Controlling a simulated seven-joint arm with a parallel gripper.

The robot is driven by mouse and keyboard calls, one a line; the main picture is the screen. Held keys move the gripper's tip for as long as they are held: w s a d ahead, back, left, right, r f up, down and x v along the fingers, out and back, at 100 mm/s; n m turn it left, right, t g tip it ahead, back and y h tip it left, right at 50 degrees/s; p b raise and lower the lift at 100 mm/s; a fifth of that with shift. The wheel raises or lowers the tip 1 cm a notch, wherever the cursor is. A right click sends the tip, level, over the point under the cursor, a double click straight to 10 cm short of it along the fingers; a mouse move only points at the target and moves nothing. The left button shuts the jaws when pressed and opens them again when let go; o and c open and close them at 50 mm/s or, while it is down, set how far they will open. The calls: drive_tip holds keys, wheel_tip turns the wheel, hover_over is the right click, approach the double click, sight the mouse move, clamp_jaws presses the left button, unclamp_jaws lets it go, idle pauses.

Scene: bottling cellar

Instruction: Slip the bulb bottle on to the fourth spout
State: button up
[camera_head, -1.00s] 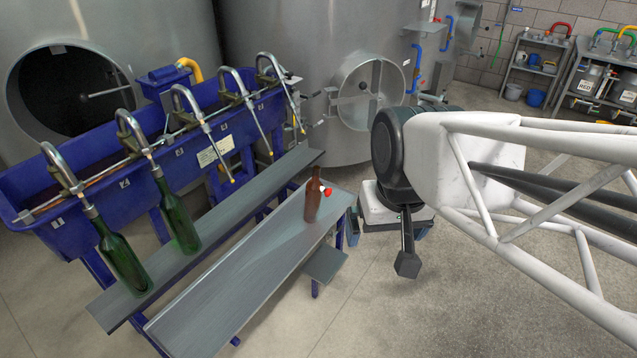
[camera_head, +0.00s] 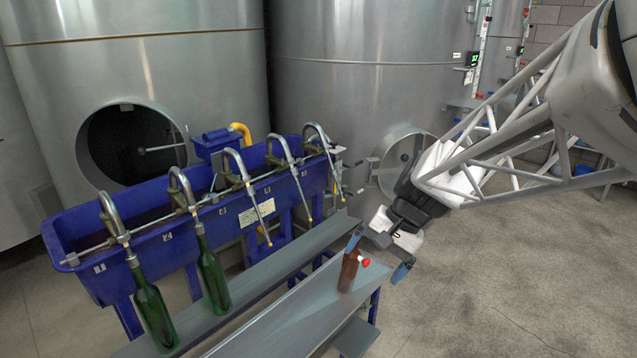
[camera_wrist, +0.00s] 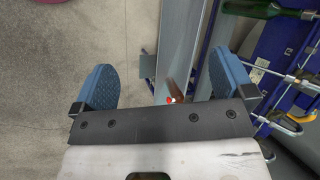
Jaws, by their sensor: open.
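The brown bottle (camera_head: 348,274) with a red bulb-like piece (camera_head: 365,262) at its side stands on the grey bench near its far end. My open, empty gripper (camera_head: 378,256) is beside the bottle's upper part in the head view, one finger overlapping its neck. In the wrist view the brown bottle (camera_wrist: 181,92) shows between the blue fingers, partly hidden by the gripper body. The fourth spout from the left (camera_head: 284,150) on the blue filler hangs free, its thin tube slanting down. My gripper does not appear to touch the bottle.
Green bottles hang at the first (camera_head: 153,312) and second (camera_head: 212,282) spouts. The third (camera_head: 235,165) and fifth (camera_head: 318,140) spouts are empty. The blue trough (camera_head: 135,255) stands behind a grey shelf (camera_head: 240,298). Large steel tanks are behind it. Open floor lies to the right.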

drive_tip(key=w+d+f+m+t+y, duration=0.1)
drive_tip(key=w+f+m+y, duration=0.2)
drive_tip(key=w+f, duration=0.6)
drive_tip(key=w+d+f+m+t+y, duration=0.1)
drive_tip(key=w+f+m+y, duration=0.3)
drive_tip(key=w, duration=0.8)
drive_tip(key=w+d+f+m+t+y, duration=0.1)
drive_tip(key=w+d+f+m+y, duration=0.15)
drive_tip(key=w+f, duration=0.7)
drive_tip(key=w+d+f+m+t, duration=0.3)
drive_tip(key=w+f+m, duration=0.1)
drive_tip(key=w+f, duration=0.25)
drive_tip(key=w+d+f+m+t, duration=0.3)
drive_tip(key=w+f, duration=0.2)
drive_tip(key=f, duration=0.3)
drive_tip(key=m+t+h, duration=0.1)
drive_tip(key=m+t, duration=0.3)
drive_tip(key=m, duration=0.2)
approach(355, 275)
drive_tip(key=shift+w+a+f, duration=0.3)
drive_tip(key=shift+w+f, duration=0.1)
drive_tip(key=shift+w, duration=0.1)
drive_tip(key=shift+w+a, duration=0.2)
drive_tip(key=shift+x, duration=4.45)
drive_tip(key=shift+w+a+r, duration=0.1)
drive_tip(key=shift+w+a, duration=0.15)
drive_tip(key=shift+w, duration=0.25)
drive_tip(key=shift+w+a, duration=0.5)
